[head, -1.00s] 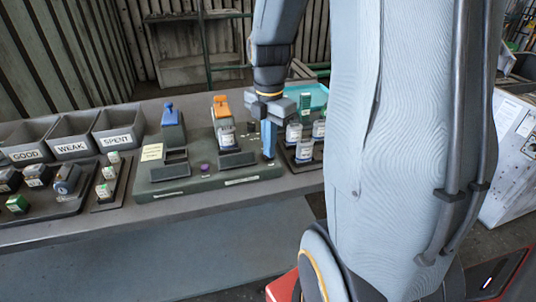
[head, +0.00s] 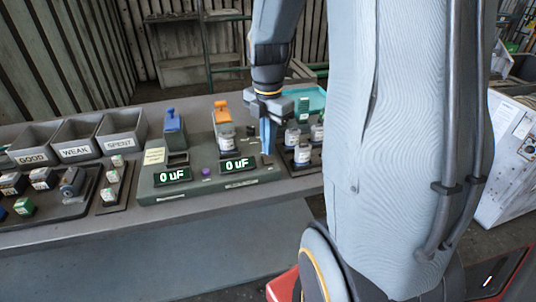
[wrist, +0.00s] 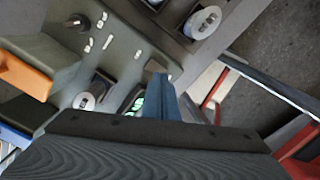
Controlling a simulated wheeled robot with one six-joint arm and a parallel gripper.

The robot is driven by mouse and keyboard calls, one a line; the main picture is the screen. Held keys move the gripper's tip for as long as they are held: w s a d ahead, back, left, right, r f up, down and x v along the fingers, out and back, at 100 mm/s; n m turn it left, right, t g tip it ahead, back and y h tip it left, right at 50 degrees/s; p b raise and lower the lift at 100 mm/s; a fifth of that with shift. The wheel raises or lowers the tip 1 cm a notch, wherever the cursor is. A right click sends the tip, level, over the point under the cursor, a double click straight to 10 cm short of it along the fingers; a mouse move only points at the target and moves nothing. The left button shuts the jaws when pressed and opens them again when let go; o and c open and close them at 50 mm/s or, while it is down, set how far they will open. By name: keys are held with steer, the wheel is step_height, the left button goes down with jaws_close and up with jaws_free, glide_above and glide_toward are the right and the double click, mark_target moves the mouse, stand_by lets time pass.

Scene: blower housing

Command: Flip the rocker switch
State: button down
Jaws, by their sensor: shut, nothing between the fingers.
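My gripper (head: 267,150) has its blue fingers together and empty, pointing down at the right end of the grey-green test console (head: 215,188). The shut fingers also show in the wrist view (wrist: 160,90). I cannot make out the rocker switch; the fingers seem to cover that spot, and I cannot tell whether they touch it. The left display (head: 173,175) and the right display (head: 238,165) on the console are lit and both read "0 uF". The right display is partly visible beside the fingers in the wrist view (wrist: 138,104).
A blue lever (head: 172,118) and an orange lever (head: 221,110) stand on the console, with a capacitor (head: 226,142) by the orange one. Several capacitors stand in a tray right of my gripper. Bins marked GOOD (head: 33,158), WEAK (head: 75,151) and SPENT (head: 118,143) stand left.

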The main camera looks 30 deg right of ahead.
mark_target(266, 163)
step_height(266, 163, up, 4)
steer(key=p, duration=0.3)
steer(key=shift+r+p, duration=0.1)
steer(key=shift+p, duration=0.25)
steer(key=shift+a, duration=0.1)
steer(key=s+a+f+m+b, duration=0.1)
steer(key=s+a+f+m, duration=0.1)
steer(key=a+m, duration=0.4)
steer(key=s+a+f+m+t+b, duration=0.1)
steer(key=s+a+m, duration=0.4)
steer(key=m, duration=0.9)
steer(key=shift+s+a+f+m, duration=0.3)
steer(key=shift+a+f+m, duration=0.1)
steer(key=shift+a, duration=0.45)
